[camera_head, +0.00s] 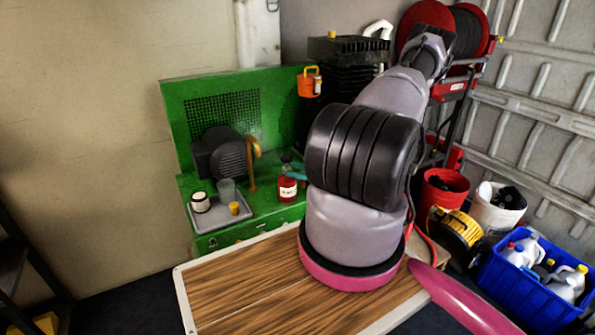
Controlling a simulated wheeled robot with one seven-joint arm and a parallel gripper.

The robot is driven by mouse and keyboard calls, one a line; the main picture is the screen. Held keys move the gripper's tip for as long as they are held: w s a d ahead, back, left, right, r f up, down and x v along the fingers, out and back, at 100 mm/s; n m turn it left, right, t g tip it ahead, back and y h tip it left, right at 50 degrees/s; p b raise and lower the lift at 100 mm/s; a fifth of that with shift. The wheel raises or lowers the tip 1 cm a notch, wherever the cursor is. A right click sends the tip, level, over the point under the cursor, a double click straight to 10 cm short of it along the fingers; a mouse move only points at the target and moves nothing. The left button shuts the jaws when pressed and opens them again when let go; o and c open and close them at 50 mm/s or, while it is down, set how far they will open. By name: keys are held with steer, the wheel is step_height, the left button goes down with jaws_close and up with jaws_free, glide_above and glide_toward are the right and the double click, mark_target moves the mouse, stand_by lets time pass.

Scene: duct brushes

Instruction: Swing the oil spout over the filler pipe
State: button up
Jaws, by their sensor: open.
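An amber pipe with a hooked top (252,165) stands upright on the green bench, and it looks like the oil spout. Its bent end is beside the dark ribbed motor-like unit (222,158). I cannot single out the filler pipe; it may be hidden or too small to tell. My gripper (437,40) is at the far end of my arm, up at the top right, well apart from the amber pipe. It is open, its fingers small and hard to make out, with nothing visible between them. My arm hides the middle of the scene.
On the green bench (222,242), a grey tray (215,219) holds a white jar, a grey cup and a yellow piece. A red bottle (288,190) stands right of the pipe. A wooden-topped table (235,298) is in front. A blue crate (520,295) holds jugs at right.

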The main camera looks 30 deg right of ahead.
jaws_close()
stand_by(1.3)
